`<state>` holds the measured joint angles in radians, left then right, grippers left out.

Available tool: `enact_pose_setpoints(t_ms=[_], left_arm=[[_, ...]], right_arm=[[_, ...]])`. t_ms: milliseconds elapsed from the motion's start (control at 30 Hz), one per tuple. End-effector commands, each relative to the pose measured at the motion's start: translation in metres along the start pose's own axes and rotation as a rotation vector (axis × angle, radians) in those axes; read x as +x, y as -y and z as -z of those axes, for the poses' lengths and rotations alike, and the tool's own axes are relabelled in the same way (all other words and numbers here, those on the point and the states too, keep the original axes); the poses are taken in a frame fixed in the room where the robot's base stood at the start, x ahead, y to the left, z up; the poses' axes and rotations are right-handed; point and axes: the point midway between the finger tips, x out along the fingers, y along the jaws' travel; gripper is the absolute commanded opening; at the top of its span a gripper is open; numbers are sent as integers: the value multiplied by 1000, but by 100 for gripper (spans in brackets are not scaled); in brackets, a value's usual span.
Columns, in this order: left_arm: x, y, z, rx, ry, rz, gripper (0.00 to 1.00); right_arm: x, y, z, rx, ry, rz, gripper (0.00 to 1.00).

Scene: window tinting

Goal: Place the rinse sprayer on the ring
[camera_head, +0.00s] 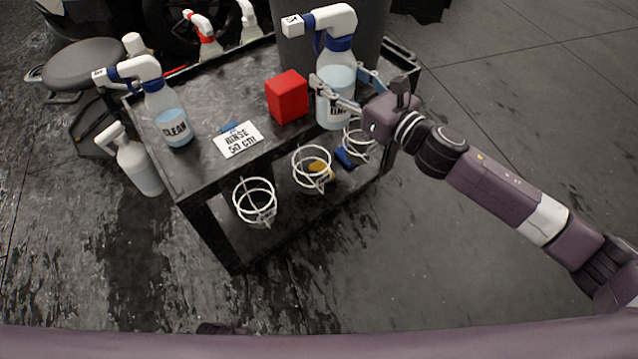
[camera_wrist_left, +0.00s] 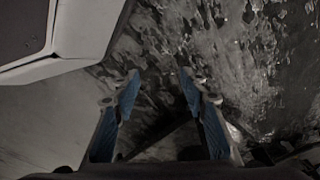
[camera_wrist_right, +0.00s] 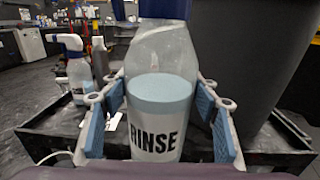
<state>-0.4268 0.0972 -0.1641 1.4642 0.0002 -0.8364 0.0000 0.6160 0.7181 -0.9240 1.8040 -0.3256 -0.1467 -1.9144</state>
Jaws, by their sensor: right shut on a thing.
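The rinse sprayer (camera_head: 341,76) is a clear bottle with pale blue liquid, a blue collar and a white trigger head. It stands upright near the cart's front right; I cannot tell if its base touches the top. In the right wrist view its RINSE label (camera_wrist_right: 157,141) faces me. My right gripper (camera_head: 342,90) is shut on the bottle's body, one finger on each side. Three white wire rings (camera_head: 255,199) (camera_head: 312,168) (camera_head: 360,138) hang along the cart's front side, all empty. My left gripper (camera_wrist_left: 158,85) is open and empty, over the floor.
The black cart (camera_head: 205,165) carries a CLEAN sprayer (camera_head: 172,122), a red block (camera_head: 287,97) and a RINSE 50 CM card (camera_head: 238,140). A grey bin (camera_head: 375,40) stands behind. Another white sprayer (camera_head: 138,165) stands left of the cart. Floor in front is clear.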

Motion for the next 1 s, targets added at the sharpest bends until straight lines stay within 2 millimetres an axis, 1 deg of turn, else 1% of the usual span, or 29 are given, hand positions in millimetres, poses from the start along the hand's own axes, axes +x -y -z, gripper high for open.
enact_pose_setpoints(t_ms=[33,100,167,233,367,467,700,1000], left_arm=[[0,2,2,0,-3,3,40],[-4,2,6,-1,-5,3,40],[-6,2,8,-1,-6,3,40],[-10,2,11,-1,-9,3,40],[-22,2,23,-3,-20,4,40],[-37,3,35,-5,-32,5,40],[-78,5,56,-9,-56,8,40],[-134,8,71,-14,-86,14,40]], right_arm=[[5,-19,0,-3,5,-46,15],[8,-38,4,-3,-1,-91,15],[9,-48,6,-3,-6,-115,15],[9,-54,12,-1,-10,-130,15],[9,-56,30,2,-14,-135,15],[8,-56,47,3,-13,-134,15],[8,-55,87,2,-12,-133,15],[7,-55,139,3,-13,-132,15]])
